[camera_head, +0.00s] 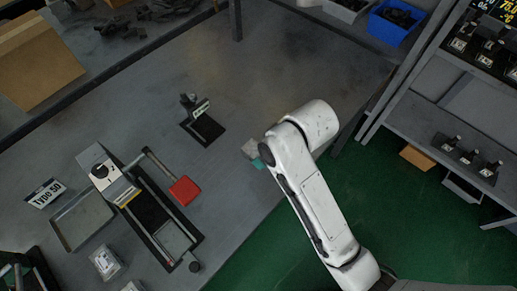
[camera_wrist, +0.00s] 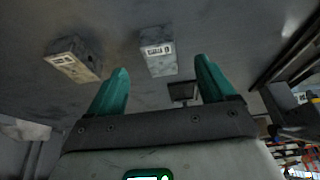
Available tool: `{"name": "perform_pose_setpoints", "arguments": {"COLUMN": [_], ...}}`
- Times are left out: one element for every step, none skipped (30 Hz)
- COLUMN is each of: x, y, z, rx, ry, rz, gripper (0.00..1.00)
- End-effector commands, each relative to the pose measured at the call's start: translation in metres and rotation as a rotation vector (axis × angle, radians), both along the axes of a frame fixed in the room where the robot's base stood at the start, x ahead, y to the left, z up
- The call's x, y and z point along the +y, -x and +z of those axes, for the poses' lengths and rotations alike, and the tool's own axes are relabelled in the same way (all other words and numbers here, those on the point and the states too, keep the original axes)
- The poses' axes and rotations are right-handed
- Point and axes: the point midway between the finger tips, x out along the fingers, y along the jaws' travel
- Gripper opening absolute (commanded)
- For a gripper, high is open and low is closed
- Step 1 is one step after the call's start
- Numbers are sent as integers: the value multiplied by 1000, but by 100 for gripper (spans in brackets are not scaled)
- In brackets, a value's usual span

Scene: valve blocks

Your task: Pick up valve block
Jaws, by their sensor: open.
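In the wrist view, a light grey block (camera_wrist: 158,58) with a white label lies ahead of my gripper, in the gap between its fingers as seen. A second, darker grey block (camera_wrist: 75,60) with a pale label lies to the left, outside the fingers. I take these for the valve blocks. My gripper (camera_wrist: 161,70) has two teal fingers, spread apart with nothing visibly held. In the head view, a small grey block (camera_head: 250,149) shows beside a teal finger of my gripper (camera_head: 259,163); my arm hides the rest. Contact cannot be told.
The grey table (camera_head: 240,80) has free room behind the block. A black stand (camera_head: 203,124) stands to its left. Shelves (camera_head: 450,130) stand at the right.

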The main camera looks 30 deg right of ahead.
Motion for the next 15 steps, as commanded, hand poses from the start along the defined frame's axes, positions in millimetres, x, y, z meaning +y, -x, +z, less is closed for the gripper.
{"name": "perform_pose_setpoints", "arguments": {"x": [1, 2, 2, 2, 3, 3, 3, 3, 3, 3, 3, 3, 3, 3, 4], "y": [-3, -4, -6, -7, -8, -9, -9, -10, -11, -12, -13, -16, -18, -20, -23], "z": [-8, -11, -16, -18, -20, -22, -23, -24, -26, -29, -32, -37, -41, -45, -50], "rx": [3, 2, 3, 1, 1, 1, 1, 1, 1, 1, 3, 2, 3, 3, 3], "ry": [0, 0, 0, 1, 1, 0, 0, 0, 0, 0, 1, 1, 1, 1, 1], "rz": [1, 1, 1, 1, 1, 0, 0, 0, 0, 0, 0, 0, 0, 0, 0], "gripper": [83, 83, 83, 83, 83, 83, 83, 83, 83, 83, 83, 83, 83, 83, 83]}}
